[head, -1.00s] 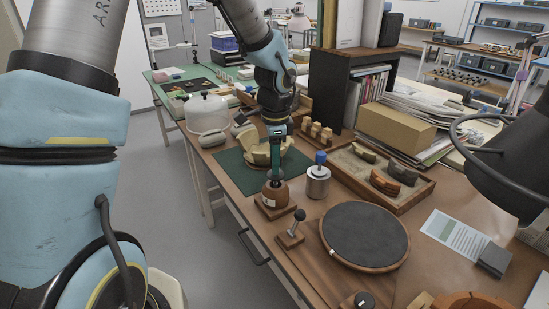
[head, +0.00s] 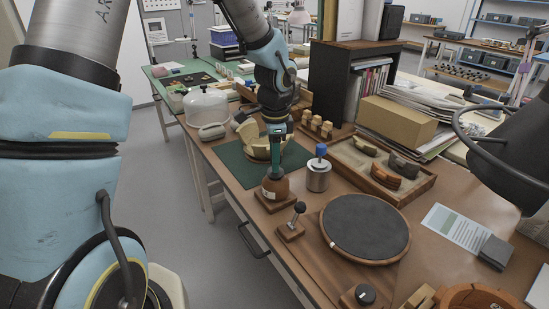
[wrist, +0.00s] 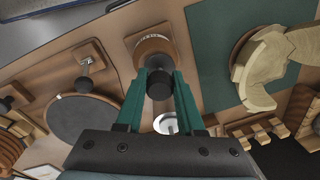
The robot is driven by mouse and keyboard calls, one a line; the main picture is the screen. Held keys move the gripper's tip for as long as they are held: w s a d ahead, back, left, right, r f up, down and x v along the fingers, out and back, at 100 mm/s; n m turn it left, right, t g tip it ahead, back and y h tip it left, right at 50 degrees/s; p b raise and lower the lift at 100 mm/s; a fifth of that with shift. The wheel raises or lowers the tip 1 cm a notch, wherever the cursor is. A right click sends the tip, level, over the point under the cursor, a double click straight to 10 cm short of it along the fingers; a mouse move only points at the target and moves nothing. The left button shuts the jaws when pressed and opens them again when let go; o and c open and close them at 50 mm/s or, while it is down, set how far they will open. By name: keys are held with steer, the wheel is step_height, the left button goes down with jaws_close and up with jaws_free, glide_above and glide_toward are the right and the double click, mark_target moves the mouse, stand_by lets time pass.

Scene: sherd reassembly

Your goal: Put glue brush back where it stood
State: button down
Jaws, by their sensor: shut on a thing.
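My gripper (head: 276,170) points straight down with green fingers over the brown rounded pot (head: 272,190) on its square wooden base. In the wrist view, my gripper (wrist: 160,76) is shut on the glue brush (wrist: 159,88), whose black round handle end shows between the fingers. The brown pot (wrist: 148,48) lies right beyond the fingertips in that view. The brush's lower part is hidden by its handle and my fingers, so I cannot tell how deep it sits in the pot or whether it touches it.
A metal tin with a blue knob (head: 318,176) stands close to the right. A small black-knobbed post (head: 292,228) and a dark turntable (head: 364,228) are nearer. Behind are a green mat (head: 232,160) with a partly built bowl (head: 258,148), and a sherd tray (head: 418,190).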

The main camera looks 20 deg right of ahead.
steer(key=shift+f, duration=0.2)
stand_by(0.3)
steer(key=shift+c, duration=2.2)
jaws_free()
steer(key=r, duration=0.7)
steer(key=s+r, duration=0.1)
steer(key=r, duration=0.2)
steer(key=shift+a+r+b, duration=0.15)
steer(key=shift+r+b, duration=0.2)
steer(key=shift+r, duration=0.05)
